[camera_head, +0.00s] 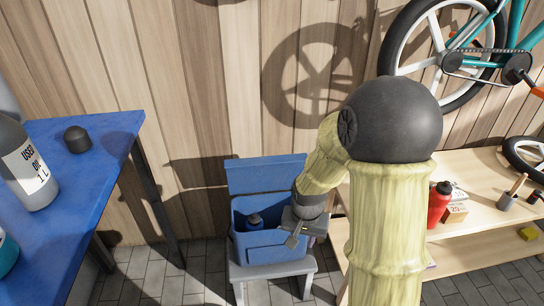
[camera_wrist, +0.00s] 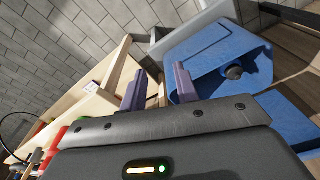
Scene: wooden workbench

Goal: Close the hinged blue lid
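The blue lid (camera_head: 266,175) stands raised behind its blue box (camera_head: 262,245), leaning back towards the wooden wall. In the wrist view, the box (camera_wrist: 205,48) is at the upper right, and the lid (camera_wrist: 288,118) shows at the right, partly hidden by my gripper. My gripper (camera_head: 296,240) is at the front right of the box, below the lid's height. In the wrist view, its two fingers (camera_wrist: 160,88) are apart with nothing between them. I cannot tell whether it touches the box.
The box rests on a grey stool (camera_head: 272,270). A blue table (camera_head: 95,160) with bottles stands at the left. A wooden bench (camera_head: 465,235) with a red bottle (camera_head: 438,204) stands at the right, close to my arm. A bicycle (camera_head: 455,60) hangs on the wall.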

